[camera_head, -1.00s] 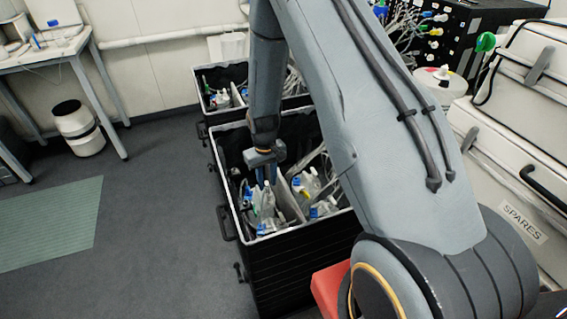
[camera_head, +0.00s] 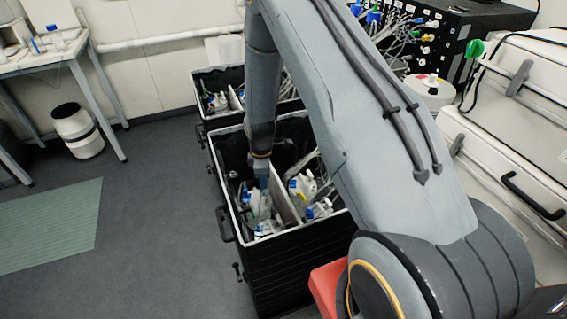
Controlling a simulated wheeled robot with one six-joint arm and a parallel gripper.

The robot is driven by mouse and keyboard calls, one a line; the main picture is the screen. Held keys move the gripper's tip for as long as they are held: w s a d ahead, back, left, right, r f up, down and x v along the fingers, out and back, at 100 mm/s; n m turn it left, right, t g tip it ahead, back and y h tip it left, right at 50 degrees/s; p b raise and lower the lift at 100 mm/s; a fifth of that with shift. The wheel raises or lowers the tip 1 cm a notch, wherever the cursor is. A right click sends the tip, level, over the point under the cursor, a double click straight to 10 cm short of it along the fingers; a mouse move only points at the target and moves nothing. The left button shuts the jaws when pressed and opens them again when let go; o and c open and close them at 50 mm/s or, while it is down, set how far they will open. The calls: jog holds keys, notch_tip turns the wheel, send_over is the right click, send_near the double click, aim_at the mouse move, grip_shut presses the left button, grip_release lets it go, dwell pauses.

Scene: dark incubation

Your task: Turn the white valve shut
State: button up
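I cannot make out a white valve in this view. My gripper (camera_head: 262,183) points down into the left part of the nearer black crate (camera_head: 293,261), at a clear bottle (camera_head: 258,207). Its fingers are small and overlap the bottle top, so I cannot tell whether they are open, shut or touching it. My arm crosses the middle of the picture and hides part of the crate and what lies behind it.
More bottles with blue caps (camera_head: 298,184) stand across the crate's divider. A second black crate (camera_head: 207,84) is behind. White SPARES cases (camera_head: 470,150) and a black unit with cables (camera_head: 465,30) are at right.

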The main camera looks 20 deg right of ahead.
jog(key=n+p, duration=0.1)
jog(key=n, duration=0.2)
notch_tip(320, 180, up, 7)
jog(key=shift+w+r+b, duration=0.1)
jog(key=shift+b, duration=0.9)
jog(key=s+r+m+t+b, duration=0.1)
jog(key=s+r+m, duration=1.3)
jog(key=s+r, duration=0.3)
jog(key=shift+s+r+m+b, duration=0.35)
jog(key=shift+s+m, duration=0.05)
jog(key=shift+s, duration=0.05)
